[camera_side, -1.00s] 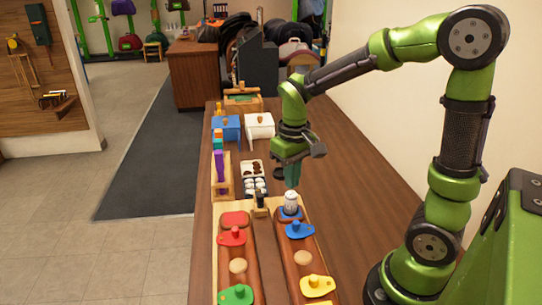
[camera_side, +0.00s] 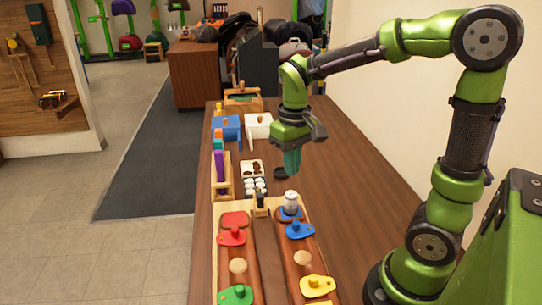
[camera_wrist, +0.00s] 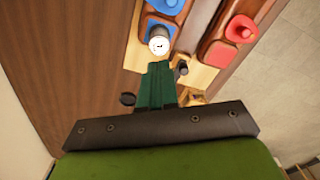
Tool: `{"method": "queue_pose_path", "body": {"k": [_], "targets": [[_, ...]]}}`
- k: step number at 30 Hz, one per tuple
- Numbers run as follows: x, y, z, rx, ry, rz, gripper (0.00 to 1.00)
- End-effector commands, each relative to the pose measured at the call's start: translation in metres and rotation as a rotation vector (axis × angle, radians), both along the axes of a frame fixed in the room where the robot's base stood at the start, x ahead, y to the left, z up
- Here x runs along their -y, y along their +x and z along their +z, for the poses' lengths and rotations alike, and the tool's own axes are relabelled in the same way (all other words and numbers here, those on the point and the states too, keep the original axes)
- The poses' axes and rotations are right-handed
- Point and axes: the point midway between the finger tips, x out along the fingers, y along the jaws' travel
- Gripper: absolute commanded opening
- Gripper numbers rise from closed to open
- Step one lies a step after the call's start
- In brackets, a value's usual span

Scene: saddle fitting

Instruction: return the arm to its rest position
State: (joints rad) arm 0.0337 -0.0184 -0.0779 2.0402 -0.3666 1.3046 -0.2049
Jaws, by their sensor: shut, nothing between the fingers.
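My gripper (camera_side: 292,162) hangs above the wooden bench (camera_side: 345,200), behind the board with the coloured pieces. Its green fingers are together with nothing between them. In the wrist view the shut fingers (camera_wrist: 156,85) point toward a small white-topped can (camera_wrist: 159,42). In the side view the can (camera_side: 291,202) stands upright on a blue piece at the board's far right corner. The fingers are apart from it.
The board (camera_side: 262,225) carries red (camera_side: 231,235), blue (camera_side: 299,229), yellow (camera_side: 317,287) and green (camera_side: 236,295) knobbed pieces. A blue box (camera_side: 226,128), a white box (camera_side: 258,126) and a tray (camera_side: 252,169) stand farther back. The bench's right side is clear.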

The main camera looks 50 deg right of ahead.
Motion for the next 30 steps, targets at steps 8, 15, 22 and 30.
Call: {"method": "queue_pose_path", "body": {"k": [8,15,22,30], "targets": [[-0.033,-0.027,0.015,0.234,0.093,-0.065,0.00],[-0.061,-0.063,0.042,0.498,0.183,-0.095,0.00],[-0.068,-0.078,0.056,0.601,0.205,-0.082,0.00],[-0.068,-0.078,0.058,0.608,0.204,-0.079,0.00]]}}
